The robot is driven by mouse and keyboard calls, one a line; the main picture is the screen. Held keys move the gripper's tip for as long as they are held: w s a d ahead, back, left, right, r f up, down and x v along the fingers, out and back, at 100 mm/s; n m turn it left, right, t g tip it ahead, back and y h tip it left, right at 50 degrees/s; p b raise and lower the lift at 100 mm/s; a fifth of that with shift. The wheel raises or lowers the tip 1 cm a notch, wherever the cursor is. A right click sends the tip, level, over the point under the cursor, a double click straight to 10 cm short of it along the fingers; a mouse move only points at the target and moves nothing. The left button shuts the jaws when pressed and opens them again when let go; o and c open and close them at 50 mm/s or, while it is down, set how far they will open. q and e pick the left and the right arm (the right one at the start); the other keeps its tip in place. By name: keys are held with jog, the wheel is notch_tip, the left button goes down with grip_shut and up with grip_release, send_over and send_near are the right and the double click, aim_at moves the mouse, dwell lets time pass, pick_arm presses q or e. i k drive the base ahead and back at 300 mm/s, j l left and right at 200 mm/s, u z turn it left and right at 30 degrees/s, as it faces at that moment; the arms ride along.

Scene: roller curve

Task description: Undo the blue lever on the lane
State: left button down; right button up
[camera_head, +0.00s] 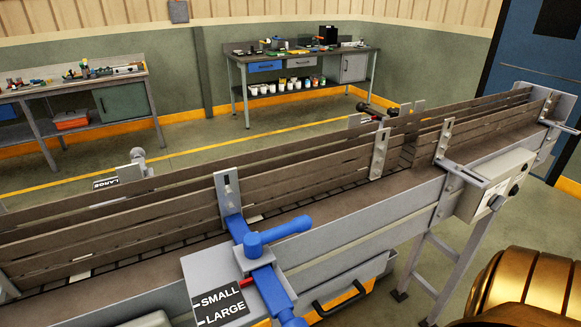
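The blue lever (285,230) is on the near side of the roller lane, at the bottom middle of the head view. Its handle extends to the right and slightly up from a round blue hub. It sits on a blue bracket (268,287) that reaches from the lane's guide rail down over the near side frame. A small red pointer (246,283) on the bracket is by the SMALL mark of a plate (221,304) marked SMALL and LARGE. The bracket's lower end is cut off by the frame. Neither gripper is in view.
Brown slatted guide rails (290,175) run along the lane to the upper right. A grey control box (495,187) is on the near side at right. A case with a black handle (340,300) is below the lane. Workbenches (302,70) stand behind.

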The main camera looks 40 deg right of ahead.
aim_at(253, 241)
jog(key=l+z, duration=0.15)
jog(key=z, duration=0.35)
jog(key=l+z, duration=0.15)
jog(key=z, duration=0.3)
